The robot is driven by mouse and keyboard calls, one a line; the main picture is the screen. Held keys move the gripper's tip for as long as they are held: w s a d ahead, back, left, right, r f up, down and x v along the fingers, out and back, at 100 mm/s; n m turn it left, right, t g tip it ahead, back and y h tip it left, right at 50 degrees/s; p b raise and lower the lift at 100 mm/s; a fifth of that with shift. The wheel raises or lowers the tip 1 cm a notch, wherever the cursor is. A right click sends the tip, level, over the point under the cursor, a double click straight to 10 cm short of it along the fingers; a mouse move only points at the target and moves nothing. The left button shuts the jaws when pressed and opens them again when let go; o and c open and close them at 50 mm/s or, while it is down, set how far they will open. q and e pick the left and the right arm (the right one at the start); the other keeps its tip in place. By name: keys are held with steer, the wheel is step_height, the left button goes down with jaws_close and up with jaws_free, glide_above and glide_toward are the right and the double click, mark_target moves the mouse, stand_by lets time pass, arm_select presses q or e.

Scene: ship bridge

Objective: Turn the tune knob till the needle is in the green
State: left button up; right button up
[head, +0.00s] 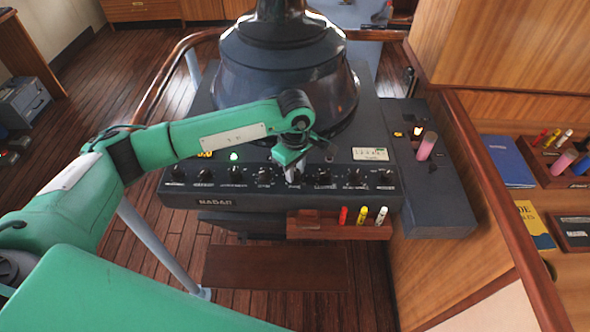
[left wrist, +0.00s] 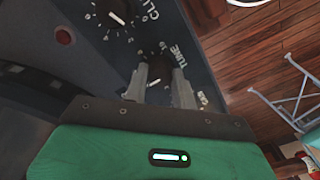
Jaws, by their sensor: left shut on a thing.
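My left gripper (head: 294,174) reaches down to the front knob row of the radar console (head: 215,192). In the left wrist view its two fingers stand on either side of the black tune knob (left wrist: 158,66), beside the "TUNE" lettering, and are shut on it. The gripper hides this knob in the head view. A pale meter (head: 370,154) sits on the console top, right of the gripper. Its needle and any green band are too small to make out. My right gripper is not in view.
Other black knobs (head: 323,177) flank the gripper closely. The radar hood (head: 285,75) rises behind it. A small rack (head: 330,229) with red, yellow and white markers hangs below the front edge. A pink cylinder (head: 427,146) stands on the right side panel.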

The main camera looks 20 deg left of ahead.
mark_target(295, 172)
arm_select(q)
steer(key=n+b, duration=0.1)
steer(key=b, duration=0.1)
steer(key=n+b, duration=0.2)
steer(key=b, duration=0.1)
steer(key=shift+f+n, duration=0.25)
steer(key=shift+n, duration=0.05)
steer(key=shift+r+n+b, duration=0.15)
steer(key=shift+n+b, duration=0.35)
steer(key=shift+b, duration=0.1)
steer(key=shift+r, duration=0.15)
steer(key=o, duration=1)
step_height(295, 172, up, 14)
steer(key=b, duration=0.3)
steer(key=shift+b, duration=0.35)
